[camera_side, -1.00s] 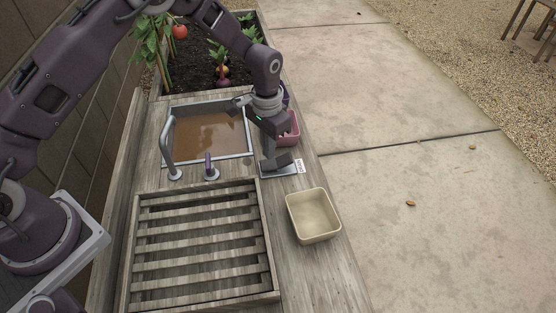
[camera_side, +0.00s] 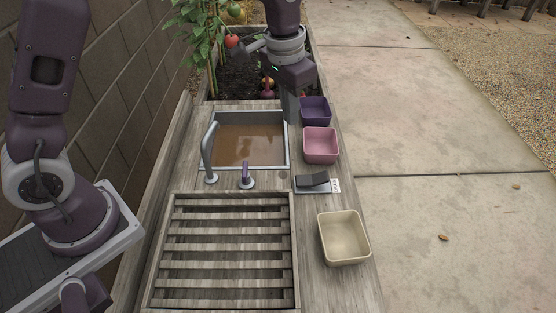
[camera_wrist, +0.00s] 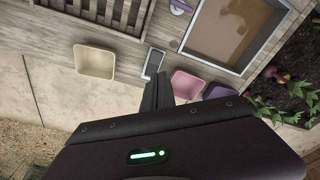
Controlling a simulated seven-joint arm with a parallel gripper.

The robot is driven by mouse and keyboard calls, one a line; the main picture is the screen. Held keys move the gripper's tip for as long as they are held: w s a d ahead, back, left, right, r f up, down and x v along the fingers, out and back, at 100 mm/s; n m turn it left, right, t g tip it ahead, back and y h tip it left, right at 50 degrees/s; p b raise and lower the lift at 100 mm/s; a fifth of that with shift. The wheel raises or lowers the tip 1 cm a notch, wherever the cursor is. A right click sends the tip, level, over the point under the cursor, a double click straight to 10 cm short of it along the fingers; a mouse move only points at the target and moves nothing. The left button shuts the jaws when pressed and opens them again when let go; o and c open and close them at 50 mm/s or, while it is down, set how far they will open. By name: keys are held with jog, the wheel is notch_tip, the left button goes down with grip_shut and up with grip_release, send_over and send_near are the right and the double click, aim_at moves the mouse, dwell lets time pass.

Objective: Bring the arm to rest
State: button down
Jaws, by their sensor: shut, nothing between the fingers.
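My gripper (camera_side: 291,107) hangs pointing down near the far right corner of the sink, beside the purple bin. It is shut and holds nothing. In the wrist view my gripper (camera_wrist: 160,90) shows as dark closed fingers in front of the bench, close to the pink bin in the picture. My arm comes in from the top of the side view, and part of it is out of frame.
A sink (camera_side: 286,150) of brown water has a tap (camera_side: 209,150) at its left. A purple bin (camera_side: 315,111), pink bin (camera_side: 321,146), grey pedal-like device (camera_side: 312,181) and cream bin (camera_side: 343,238) line the right edge. A slatted rack (camera_side: 222,242) is in front; tomato plants (camera_side: 205,35) stand behind.

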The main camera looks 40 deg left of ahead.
jog(key=s+a+r+n+t, duration=0.1)
jog(key=s+a+r+t, duration=0.15)
jog(key=s+r, duration=0.75)
jog(key=s+a+r+t, duration=0.1)
jog(key=s, duration=0.7)
jog(key=s+a+n, duration=0.1)
jog(key=s, duration=0.8)
jog(key=shift+a+r+t, duration=0.3)
jog(key=shift+r+t, duration=0.05)
